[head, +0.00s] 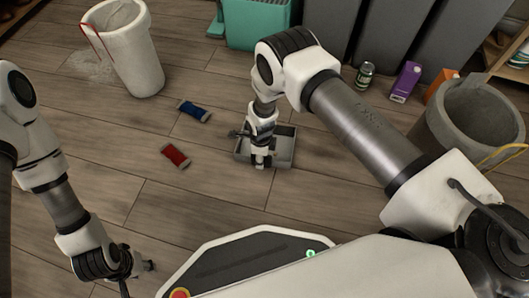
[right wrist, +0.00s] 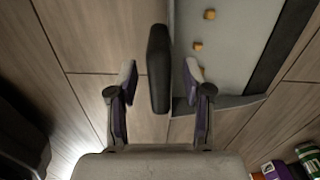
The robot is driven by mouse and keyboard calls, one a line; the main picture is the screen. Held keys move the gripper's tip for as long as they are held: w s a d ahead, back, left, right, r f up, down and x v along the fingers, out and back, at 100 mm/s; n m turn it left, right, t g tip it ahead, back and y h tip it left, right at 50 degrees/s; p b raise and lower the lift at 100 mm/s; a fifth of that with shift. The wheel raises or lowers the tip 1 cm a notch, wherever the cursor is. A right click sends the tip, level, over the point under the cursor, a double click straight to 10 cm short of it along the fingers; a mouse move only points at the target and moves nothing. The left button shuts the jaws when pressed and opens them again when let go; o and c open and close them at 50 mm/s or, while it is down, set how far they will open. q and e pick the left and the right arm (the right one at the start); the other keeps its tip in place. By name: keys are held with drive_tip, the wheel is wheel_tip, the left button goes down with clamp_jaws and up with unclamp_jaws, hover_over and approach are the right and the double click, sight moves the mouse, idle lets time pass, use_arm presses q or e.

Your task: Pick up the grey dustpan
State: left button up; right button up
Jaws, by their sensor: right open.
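The grey dustpan (head: 284,150) lies on the wooden floor ahead of my base. The right wrist view shows its pale pan (right wrist: 225,55) with a few small brown crumbs and dark side walls. A black bar, which looks like its handle, stands between my right fingers. My right gripper (head: 260,162) points down at the dustpan's left part and hides some of it. In the right wrist view my right gripper (right wrist: 160,75) is open, with gaps on both sides of the bar. My left gripper (head: 137,277) is low at the left, empty, with its fingers apart.
A blue packet (head: 194,111) and a red packet (head: 175,156) lie left of the dustpan. A white bin (head: 130,55) stands behind them. A teal crate (head: 255,28), a green can (head: 365,75), a purple carton (head: 405,82) and a grey bucket (head: 465,125) stand behind and right.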

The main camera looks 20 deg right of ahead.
drive_tip(key=shift+r, duration=0.1)
clamp_jaws()
